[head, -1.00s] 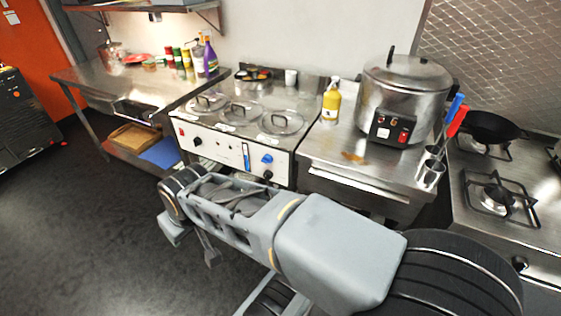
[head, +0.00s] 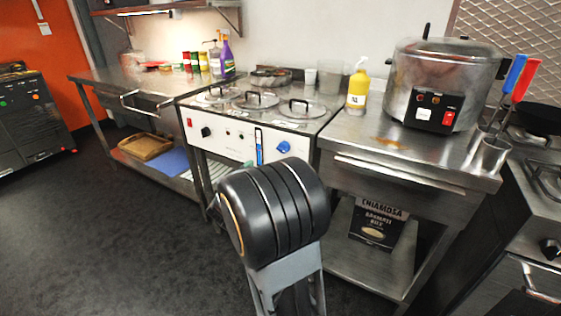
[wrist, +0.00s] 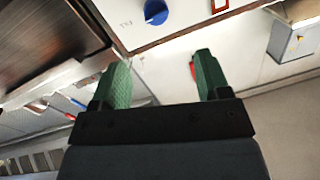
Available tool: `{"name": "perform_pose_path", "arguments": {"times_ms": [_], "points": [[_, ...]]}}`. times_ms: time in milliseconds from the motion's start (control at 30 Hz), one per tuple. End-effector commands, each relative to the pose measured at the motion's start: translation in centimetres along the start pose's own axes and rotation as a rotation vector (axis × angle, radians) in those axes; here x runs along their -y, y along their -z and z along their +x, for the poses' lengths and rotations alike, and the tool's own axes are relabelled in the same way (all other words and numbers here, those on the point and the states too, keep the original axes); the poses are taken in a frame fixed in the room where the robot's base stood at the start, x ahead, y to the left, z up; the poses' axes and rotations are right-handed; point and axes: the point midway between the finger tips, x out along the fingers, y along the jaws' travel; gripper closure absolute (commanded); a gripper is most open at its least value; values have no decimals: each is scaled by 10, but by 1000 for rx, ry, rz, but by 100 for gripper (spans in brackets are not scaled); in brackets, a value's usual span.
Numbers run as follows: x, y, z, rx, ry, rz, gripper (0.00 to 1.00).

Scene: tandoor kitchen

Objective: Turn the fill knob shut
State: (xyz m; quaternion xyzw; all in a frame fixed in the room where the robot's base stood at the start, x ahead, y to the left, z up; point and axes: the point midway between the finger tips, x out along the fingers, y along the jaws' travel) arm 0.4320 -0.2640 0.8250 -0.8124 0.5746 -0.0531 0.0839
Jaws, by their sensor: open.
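The blue fill knob (head: 283,147) is on the white front panel (head: 232,146) of the steel unit with several round lids. It also shows in the wrist view (wrist: 156,11) at the top edge, partly cut off, with small faint lettering beside it. My gripper (wrist: 160,77) is open, its two green fingers spread with nothing between them. The knob is ahead of the fingers and apart from them.
A steel cabinet (head: 400,170) adjoins the unit on the right, with a yellow bottle (head: 357,89) and a large cooker (head: 440,85) on top. A steel table (head: 130,80) stands on the left. The dark floor (head: 90,220) at left is clear.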

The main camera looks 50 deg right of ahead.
Motion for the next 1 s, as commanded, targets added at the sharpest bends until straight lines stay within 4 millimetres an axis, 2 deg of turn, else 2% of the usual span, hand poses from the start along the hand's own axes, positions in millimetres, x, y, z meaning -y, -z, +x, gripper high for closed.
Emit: {"name": "perform_pose_path", "arguments": {"times_ms": [167, 600, 800, 1000], "points": [[-7, -2, 22, -17, -30, -3, 30], [-8, -1, 103, -16, -24, -3, 30], [-8, 0, 126, -16, -23, -2, 30], [-8, 1, 136, -16, -21, -3, 30]]}}
